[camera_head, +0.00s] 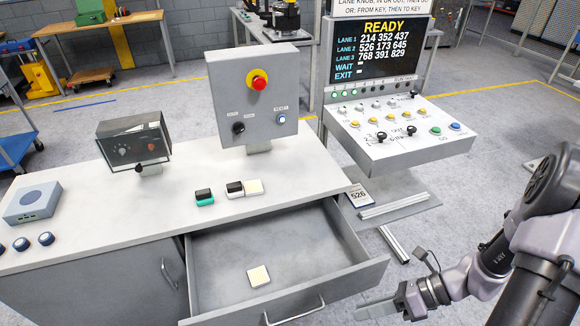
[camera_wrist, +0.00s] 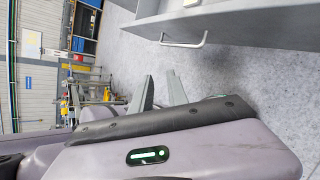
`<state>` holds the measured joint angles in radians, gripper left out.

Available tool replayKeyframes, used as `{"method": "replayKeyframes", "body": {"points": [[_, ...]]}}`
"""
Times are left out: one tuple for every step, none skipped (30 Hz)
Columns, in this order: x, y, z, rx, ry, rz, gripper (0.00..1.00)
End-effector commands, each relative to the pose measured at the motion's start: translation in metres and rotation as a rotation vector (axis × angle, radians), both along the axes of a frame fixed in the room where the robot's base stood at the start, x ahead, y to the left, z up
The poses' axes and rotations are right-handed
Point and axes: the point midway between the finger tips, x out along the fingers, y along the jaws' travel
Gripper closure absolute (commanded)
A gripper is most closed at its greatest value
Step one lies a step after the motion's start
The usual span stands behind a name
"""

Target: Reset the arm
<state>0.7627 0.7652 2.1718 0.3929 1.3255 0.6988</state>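My arm (camera_head: 530,235) comes in from the right edge in the head view, folded low in front of the control console. My gripper (camera_head: 372,309) is at the lower right of the open drawer (camera_head: 374,275), pointing left. In the wrist view its two grey fingers (camera_wrist: 161,84) stand apart with only floor between them, so it is open and empty. The drawer's front and handle (camera_wrist: 185,42) show at the top of that view, apart from the fingers. My grey arm link fills the lower part of the wrist view.
A cream block (camera_head: 258,276) lies in the drawer. On the bench (camera_head: 110,210) are a green-and-black block (camera_head: 204,197), a white-and-black block (camera_head: 236,189) and a cream block (camera_head: 254,187). The console (camera_head: 400,128) stands behind; its screen (camera_head: 382,50) reads READY. Metal rails (camera_head: 394,245) lie on the floor.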

Motion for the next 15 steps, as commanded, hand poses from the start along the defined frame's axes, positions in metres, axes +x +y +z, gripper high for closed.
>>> {"method": "replayKeyframes", "body": {"points": [[0.005,0.007,0.025,-0.109,-0.135,0.157,0.80],[0.006,0.012,0.040,-0.175,-0.223,0.264,0.80],[0.006,0.019,0.060,-0.259,-0.340,0.405,0.80],[0.005,0.025,0.074,-0.320,-0.429,0.510,0.80],[0.004,0.031,0.089,-0.381,-0.518,0.617,0.80],[0.001,0.039,0.107,-0.460,-0.638,0.758,0.80],[-0.002,0.045,0.120,-0.518,-0.727,0.863,0.80],[-0.005,0.052,0.133,-0.574,-0.817,0.968,0.80],[-0.011,0.059,0.149,-0.649,-0.932,1.100,0.80],[-0.015,0.064,0.160,-0.702,-1.014,1.195,0.80],[-0.019,0.069,0.170,-0.752,-1.091,1.282,0.80],[-0.025,0.075,0.181,-0.814,-1.184,1.385,0.80],[-0.029,0.078,0.189,-0.858,-1.247,1.452,0.80],[-0.032,0.081,0.195,-0.895,-1.299,1.512,0.80],[-0.036,0.084,0.203,-0.940,-1.361,1.576,0.80]]}}
